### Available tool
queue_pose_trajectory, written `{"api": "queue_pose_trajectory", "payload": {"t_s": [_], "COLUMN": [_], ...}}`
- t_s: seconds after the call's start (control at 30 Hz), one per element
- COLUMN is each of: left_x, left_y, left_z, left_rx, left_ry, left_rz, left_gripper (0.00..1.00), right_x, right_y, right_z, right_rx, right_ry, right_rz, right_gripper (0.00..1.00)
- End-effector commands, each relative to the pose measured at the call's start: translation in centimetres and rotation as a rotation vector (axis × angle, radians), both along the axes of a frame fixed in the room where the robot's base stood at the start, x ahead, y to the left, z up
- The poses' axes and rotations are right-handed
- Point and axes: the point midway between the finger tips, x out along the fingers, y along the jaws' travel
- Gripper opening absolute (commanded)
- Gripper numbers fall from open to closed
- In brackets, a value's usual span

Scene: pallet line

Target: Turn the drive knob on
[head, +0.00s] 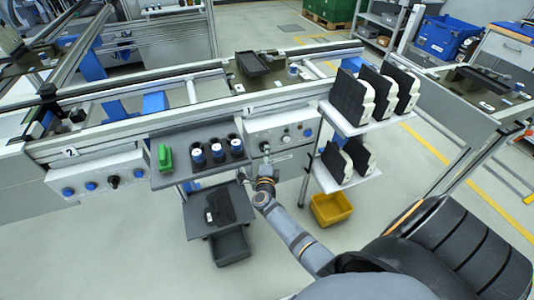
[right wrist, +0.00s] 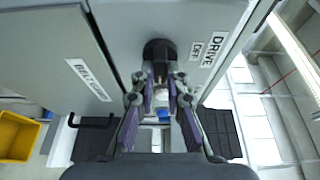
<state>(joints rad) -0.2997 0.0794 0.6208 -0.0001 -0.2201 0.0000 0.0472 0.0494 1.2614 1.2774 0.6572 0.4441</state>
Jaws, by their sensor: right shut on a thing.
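The drive knob (right wrist: 158,50) is a black round knob on the grey control box (right wrist: 165,18), beside a white label reading DRIVE and OFF (right wrist: 205,50). My right gripper (right wrist: 160,78) is shut on the knob, with a finger on either side of it. In the head view my right gripper (head: 265,158) reaches up to the front of the control box (head: 283,130) below the conveyor, and it largely hides the knob. The knob's exact pointing direction cannot be told. My left gripper is not in view.
A grey shelf (head: 162,180) with a green item (head: 165,157) and several dark cups stands just left of my right gripper. A rack (head: 345,128) with black-and-white parts stands right. A yellow bin (head: 331,208) sits below it. Another control box (head: 98,180) is farther left.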

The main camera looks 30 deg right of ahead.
Motion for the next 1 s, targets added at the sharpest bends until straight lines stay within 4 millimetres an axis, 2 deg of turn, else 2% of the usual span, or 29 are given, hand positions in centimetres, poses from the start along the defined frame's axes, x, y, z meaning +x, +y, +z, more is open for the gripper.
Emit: {"api": "queue_pose_trajectory", "payload": {"t_s": [0.07, 0.1, 0.23, 0.6, 0.67, 1.0], "left_x": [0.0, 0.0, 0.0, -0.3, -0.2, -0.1], "left_y": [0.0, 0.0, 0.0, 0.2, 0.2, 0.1], "left_z": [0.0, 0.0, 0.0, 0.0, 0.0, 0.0], "left_rx": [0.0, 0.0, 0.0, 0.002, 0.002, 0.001], "left_ry": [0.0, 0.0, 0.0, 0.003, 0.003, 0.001], "left_rz": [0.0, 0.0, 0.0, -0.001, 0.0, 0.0], "left_gripper": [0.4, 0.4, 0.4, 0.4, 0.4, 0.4], "right_x": [-0.1, -0.1, 0.0, -0.6, -1.4, -7.8], "right_y": [0.0, 0.0, 0.0, 0.4, 1.0, 5.6], "right_z": [-0.2, -0.2, -0.1, -0.1, -0.2, -0.1], "right_rx": [0.003, 0.003, 0.002, 0.001, 0.002, 0.003], "right_ry": [0.001, 0.002, 0.001, 0.0, 0.002, 0.004], "right_rz": [0.0, 0.0, 0.0, 0.0, 0.0, -0.002], "right_gripper": [0.0, 0.18, 0.36, 0.36, 0.36, 0.36]}}
